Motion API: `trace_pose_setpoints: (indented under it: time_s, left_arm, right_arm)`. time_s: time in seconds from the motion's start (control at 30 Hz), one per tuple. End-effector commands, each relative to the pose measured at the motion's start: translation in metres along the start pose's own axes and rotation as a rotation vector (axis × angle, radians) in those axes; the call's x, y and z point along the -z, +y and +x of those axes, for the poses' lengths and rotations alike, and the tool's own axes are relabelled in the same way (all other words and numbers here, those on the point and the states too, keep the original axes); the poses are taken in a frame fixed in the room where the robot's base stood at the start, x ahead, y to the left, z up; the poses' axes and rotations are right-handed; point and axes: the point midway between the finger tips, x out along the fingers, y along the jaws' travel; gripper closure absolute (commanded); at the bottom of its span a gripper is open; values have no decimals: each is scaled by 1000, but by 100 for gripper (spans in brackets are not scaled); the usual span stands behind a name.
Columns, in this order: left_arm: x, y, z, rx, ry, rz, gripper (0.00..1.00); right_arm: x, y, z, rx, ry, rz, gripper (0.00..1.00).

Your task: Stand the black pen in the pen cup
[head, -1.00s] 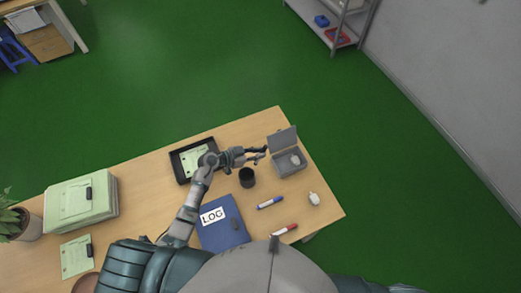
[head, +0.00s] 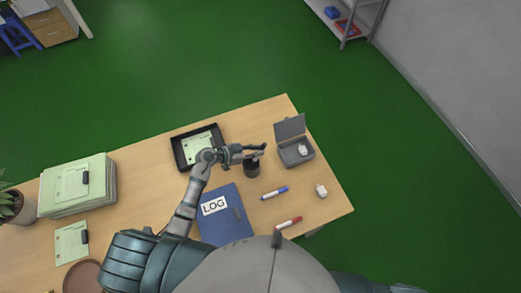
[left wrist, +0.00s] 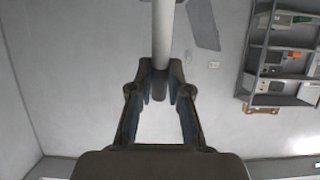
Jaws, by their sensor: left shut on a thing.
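The black pen (left wrist: 163,30) shows in the left wrist view as a thick pale barrel with a dark end. My left gripper (left wrist: 160,82) is shut on the dark end, and the barrel runs out of the top of the picture. In the head view my left gripper (head: 262,150) is at the far side of the black pen cup (head: 251,170) and overlaps its rim in the picture. The pen is too small to make out there. I cannot tell the gripper's height above the cup or whether the pen touches it. My right gripper is not in view.
An open grey box (head: 296,153) with a small white thing inside stands right of the cup. A blue marker (head: 274,193), a red marker (head: 288,223) and a small white bottle (head: 321,191) lie nearer. A black tray (head: 182,160) and blue LOG binder (head: 232,222) are left.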

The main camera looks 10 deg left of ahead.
Motion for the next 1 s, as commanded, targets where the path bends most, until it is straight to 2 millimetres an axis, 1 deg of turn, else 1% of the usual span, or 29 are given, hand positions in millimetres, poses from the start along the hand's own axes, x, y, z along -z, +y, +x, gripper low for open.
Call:
trace_pose_setpoints:
  time_s: [0.13, 0.3, 0.4, 0.6, 0.8, 0.97, 1.0]
  left_arm:
    - [-14, -1, -1, 1, -1, -3, 100]
    - [-27, 1, 1, 1, -4, 0, 100]
    - [-34, 2, 2, 1, -5, 1, 100]
    - [-41, 3, 3, 2, -6, 2, 100]
    - [-44, 1, 1, 1, -2, 2, 100]
    - [-44, 0, 0, 1, -2, 1, 100]
    - [-44, 0, 0, 1, -2, 1, 75]
  right_arm:
    - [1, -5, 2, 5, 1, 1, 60]
    - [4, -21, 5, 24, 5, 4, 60]
    - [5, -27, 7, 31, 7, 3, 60]
    - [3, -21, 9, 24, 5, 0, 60]
    - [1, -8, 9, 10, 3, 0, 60]
    - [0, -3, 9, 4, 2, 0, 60]
    - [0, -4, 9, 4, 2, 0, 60]
